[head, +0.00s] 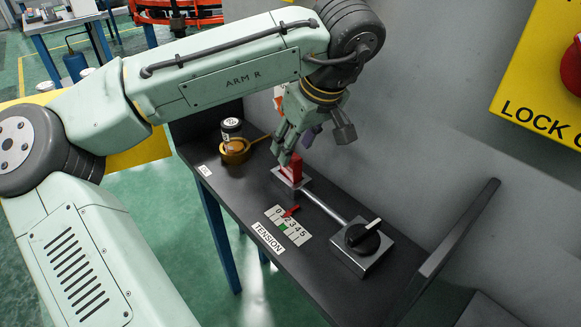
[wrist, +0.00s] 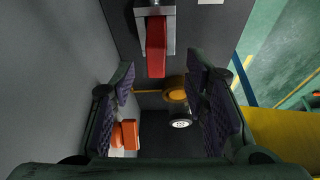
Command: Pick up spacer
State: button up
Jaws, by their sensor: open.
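No part is labelled as the spacer. The likeliest is a red block (head: 292,168) standing in a grey metal holder (head: 280,178) on the dark bench. In the wrist view the red block (wrist: 156,48) sticks out of the grey holder (wrist: 140,14) at the top of the picture, beyond the fingers. My gripper (head: 312,141) is above and beside the red block, and its near finger overlaps it in the head view. In the wrist view my gripper (wrist: 165,88) is open, with dark padded fingers spread wide and nothing between the pads.
A brass ring with a jar (head: 233,148) stands at left. An orange item (wrist: 125,135) is near the wall.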

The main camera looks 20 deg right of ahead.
aim_at(291, 170)
jog(key=x, duration=0.3)
jog(key=p+x, duration=0.1)
jog(key=x, duration=0.1)
jog(key=shift+w+d, duration=0.2)
jog(key=shift+r, duration=0.1)
jog(key=shift+c, duration=0.4)
grip_shut()
